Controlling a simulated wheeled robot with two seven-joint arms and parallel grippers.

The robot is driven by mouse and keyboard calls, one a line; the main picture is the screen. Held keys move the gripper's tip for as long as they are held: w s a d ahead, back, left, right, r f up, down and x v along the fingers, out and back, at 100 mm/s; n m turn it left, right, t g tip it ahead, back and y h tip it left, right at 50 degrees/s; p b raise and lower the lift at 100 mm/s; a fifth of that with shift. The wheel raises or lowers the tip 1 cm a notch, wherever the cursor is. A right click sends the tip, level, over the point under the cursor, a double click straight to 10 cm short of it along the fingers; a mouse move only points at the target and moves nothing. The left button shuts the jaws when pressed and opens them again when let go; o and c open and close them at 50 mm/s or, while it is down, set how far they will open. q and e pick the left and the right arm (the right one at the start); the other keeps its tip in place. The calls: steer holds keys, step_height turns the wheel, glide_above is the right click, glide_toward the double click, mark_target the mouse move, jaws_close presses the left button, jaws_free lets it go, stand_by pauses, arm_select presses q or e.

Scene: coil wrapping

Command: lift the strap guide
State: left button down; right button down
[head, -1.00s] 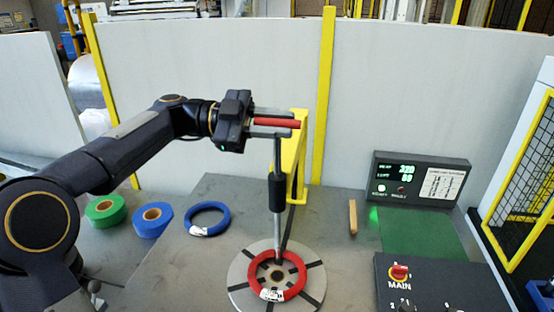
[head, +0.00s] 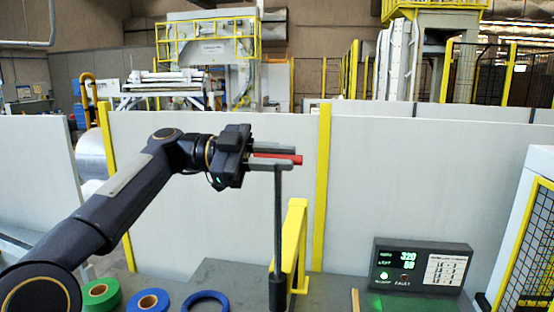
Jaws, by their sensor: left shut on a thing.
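My left gripper (head: 272,160) is shut on the red handle (head: 296,159) at the top of the strap guide. The guide's thin grey rod (head: 278,215) runs straight down from the handle. It enters a dark sleeve (head: 278,290) beside a yellow bracket (head: 297,235). A long stretch of rod shows above the sleeve, and the handle is well above the bracket's top. The rod's lower end, the turntable and the red coil are below the picture. My right gripper is not in view.
On the table at lower left are a green roll (head: 101,294), a blue roll (head: 148,301) and a blue ring (head: 206,301). A display box (head: 422,267) with green digits stands at right. Pale partition panels (head: 410,180) and a yellow post (head: 322,180) stand behind.

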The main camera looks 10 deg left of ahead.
arm_select(q)
steer(key=c, duration=1.8)
jaws_free()
steer(key=shift+w+a+r, duration=0.1)
steer(key=shift+r, duration=0.1)
steer(key=o, duration=0.4)
steer(key=shift+w+f, duration=0.15)
steer(key=shift+w, duration=0.1)
steer(key=shift+o, duration=0.2)
steer(key=shift+s, duration=0.1)
steer(key=a+b, duration=0.1)
steer(key=a, duration=0.6)
steer(key=shift+a, duration=0.35)
